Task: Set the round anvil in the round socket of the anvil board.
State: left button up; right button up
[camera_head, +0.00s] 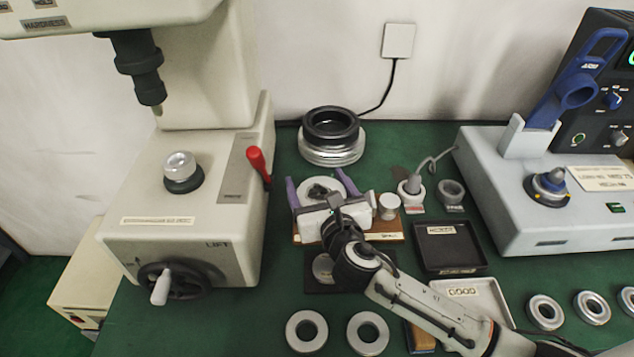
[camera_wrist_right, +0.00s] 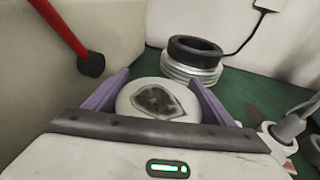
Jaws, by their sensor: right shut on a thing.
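My right gripper (camera_head: 321,186) has its two purple fingers on either side of a round pale disc, the round anvil (camera_head: 308,188), and is shut on it. In the right wrist view the anvil (camera_wrist_right: 135,103) shows a pale rim and a dark, shiny middle between the fingers (camera_wrist_right: 158,92). The wooden anvil board (camera_head: 392,235) lies under and beside the gripper. A small white cylinder (camera_head: 389,207) stands on its right part. The gripper body and anvil hide the round socket, and I cannot tell whether the anvil touches the board. My left gripper is not in view.
The hardness tester (camera_head: 190,235) with its red lever (camera_head: 258,163) stands close on the left. Stacked rings (camera_head: 331,138) stand behind. Two cups, one holding a corded probe (camera_head: 411,190), a black tray (camera_head: 447,247) and a grey-blue device (camera_head: 520,210) are right. Bearing rings (camera_head: 306,331) lie in front.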

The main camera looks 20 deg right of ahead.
jog(key=shift+r+p, duration=0.2)
jog(key=shift+p, duration=0.5)
dwell(0.7)
jog(key=shift+f+b, duration=0.35)
jog(key=shift+f, duration=0.4)
dwell(0.4)
jog(key=shift+r+p, duration=0.2)
jog(key=shift+p, duration=0.2)
jog(key=shift+r+p, duration=0.4)
jog(key=shift+r, duration=0.1)
jog(key=shift+p, duration=0.6)
dwell(0.8)
jog(key=shift+f+b, duration=0.45)
jog(key=shift+f, duration=0.15)
